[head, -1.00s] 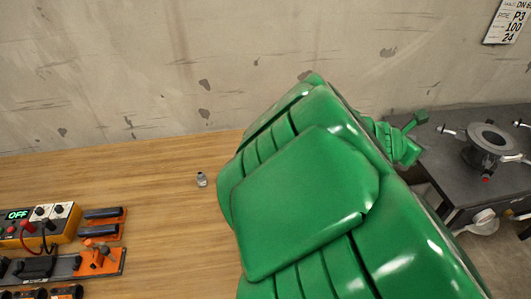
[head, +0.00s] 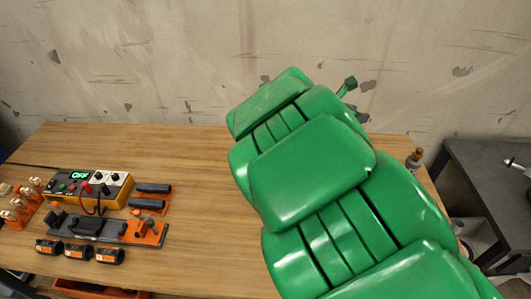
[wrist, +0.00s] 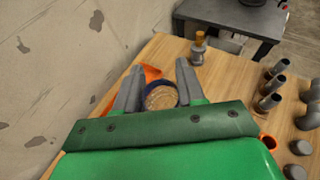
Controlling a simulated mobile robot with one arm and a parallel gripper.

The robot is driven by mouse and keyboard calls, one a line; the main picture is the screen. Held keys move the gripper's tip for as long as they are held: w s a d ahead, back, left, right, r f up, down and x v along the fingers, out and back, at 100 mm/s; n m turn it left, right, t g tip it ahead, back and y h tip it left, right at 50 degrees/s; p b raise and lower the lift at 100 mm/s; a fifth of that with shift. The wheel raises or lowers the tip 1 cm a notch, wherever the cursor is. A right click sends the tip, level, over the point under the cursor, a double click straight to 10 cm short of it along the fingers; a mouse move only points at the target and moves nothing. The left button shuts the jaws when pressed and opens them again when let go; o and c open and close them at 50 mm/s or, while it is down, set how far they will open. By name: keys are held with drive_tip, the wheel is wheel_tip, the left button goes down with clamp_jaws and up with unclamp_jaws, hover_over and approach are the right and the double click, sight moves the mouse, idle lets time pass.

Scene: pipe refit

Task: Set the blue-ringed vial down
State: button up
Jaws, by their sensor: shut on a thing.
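The blue-ringed vial (wrist: 161,97) is seen end-on in the wrist view, a round tan top inside a dark blue ring. My gripper (wrist: 159,80) has its two grey fingers on either side of it and is shut on it. The vial's lower part is hidden, so I cannot tell whether it touches the wooden bench (wrist: 230,88). In the head view my green arm hides the gripper and the vial.
A cork-topped grey piece (wrist: 198,47) stands near the bench edge. Several grey pipe fittings (wrist: 270,95) stand at right, and an orange thing (wrist: 150,74) lies beyond the left finger. In the head view a yellow box (head: 88,188) sits left; a dark table (head: 490,180) stands right.

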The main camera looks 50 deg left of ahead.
drive_tip(key=s+a+f+n+y, duration=0.1)
drive_tip(key=s+a, duration=0.6)
drive_tip(key=a, duration=0.3)
drive_tip(key=s+a+f+n+y, duration=0.1)
drive_tip(key=s+a+y, duration=0.1)
drive_tip(key=s+a, duration=0.6)
wheel_tip(320, 180, down, 10)
drive_tip(key=w+a, duration=0.2)
drive_tip(key=w+a+f, duration=0.7)
drive_tip(key=a+f, duration=0.2)
drive_tip(key=a, duration=0.2)
drive_tip(key=shift+f, duration=0.2)
drive_tip(key=shift+w+a+f, duration=0.1)
drive_tip(key=shift+f, duration=0.85)
drive_tip(key=shift+w+a+f, duration=0.1)
drive_tip(key=shift+f, duration=0.8)
